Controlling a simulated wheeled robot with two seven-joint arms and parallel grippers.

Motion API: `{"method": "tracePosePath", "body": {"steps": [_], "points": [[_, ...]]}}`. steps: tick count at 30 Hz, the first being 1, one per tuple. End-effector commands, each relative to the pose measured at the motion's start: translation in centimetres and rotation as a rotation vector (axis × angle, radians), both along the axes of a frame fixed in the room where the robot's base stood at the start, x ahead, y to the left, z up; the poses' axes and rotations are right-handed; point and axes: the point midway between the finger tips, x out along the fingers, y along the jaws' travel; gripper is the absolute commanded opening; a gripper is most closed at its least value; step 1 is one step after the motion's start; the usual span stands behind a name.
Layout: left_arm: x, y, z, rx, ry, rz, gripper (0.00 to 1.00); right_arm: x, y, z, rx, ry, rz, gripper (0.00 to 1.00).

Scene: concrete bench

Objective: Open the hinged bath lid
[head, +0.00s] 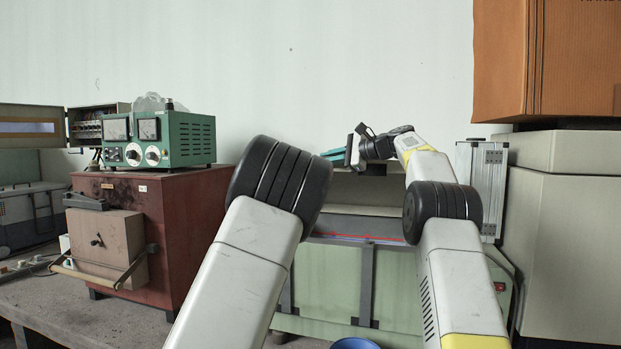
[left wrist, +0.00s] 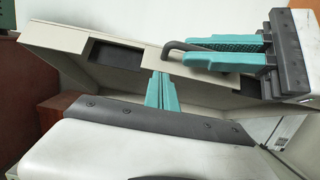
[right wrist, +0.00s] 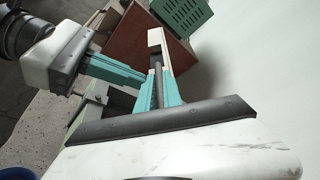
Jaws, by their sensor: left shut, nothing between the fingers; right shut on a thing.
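The bath (head: 335,272) is a pale green box at the centre of the head view, partly hidden by my arms. Its pale lid (head: 375,196) is raised, with a dark gap and a red line visible below it. In the left wrist view the lid (left wrist: 95,42) stands tilted, with a dark rod handle (left wrist: 172,46) at its edge. My right gripper (head: 338,155) is shut on this handle; its teal fingers (left wrist: 190,55) lie either side of the rod. My left gripper (left wrist: 160,80) is shut and empty, close to the lid; my left arm hides it in the head view.
A red-brown cabinet (head: 180,215) with a green meter box (head: 185,138) on top stands left of the bath. A metal case (head: 483,170), pale cabinet (head: 560,240) and orange box (head: 565,60) crowd the right. A blue round thing (head: 355,343) is at the front.

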Motion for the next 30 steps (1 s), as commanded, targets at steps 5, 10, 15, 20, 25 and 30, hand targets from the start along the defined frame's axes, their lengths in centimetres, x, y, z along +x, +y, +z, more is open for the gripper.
{"method": "tracePosePath", "body": {"steps": [5, 10, 15, 20, 25, 30], "points": [[0.0, 0.0, 0.0, 0.000, 0.000, 0.000, 0.00, 0.0, 0.0, -0.1, -0.004, 0.001, 0.000, 0.00], [0.3, -0.1, 0.6, 0.000, -0.002, -0.001, 0.00, 0.0, 0.0, -0.1, -0.004, 0.001, 0.000, 0.00], [1.0, -0.3, 2.3, 0.000, -0.004, 0.000, 0.00, -0.1, 0.1, -0.3, -0.004, 0.005, 0.005, 0.00], [1.0, -0.2, 2.5, -0.003, -0.006, 0.001, 0.00, 0.0, 0.1, -0.5, -0.006, 0.009, 0.006, 0.00], [1.0, -0.2, 2.6, -0.004, -0.008, 0.001, 0.00, 0.0, 0.2, -0.7, -0.005, 0.013, 0.006, 0.32], [1.0, -0.3, 2.5, -0.003, -0.007, 0.000, 0.00, 0.1, 0.1, -0.7, -0.006, 0.012, 0.005, 0.32]]}}
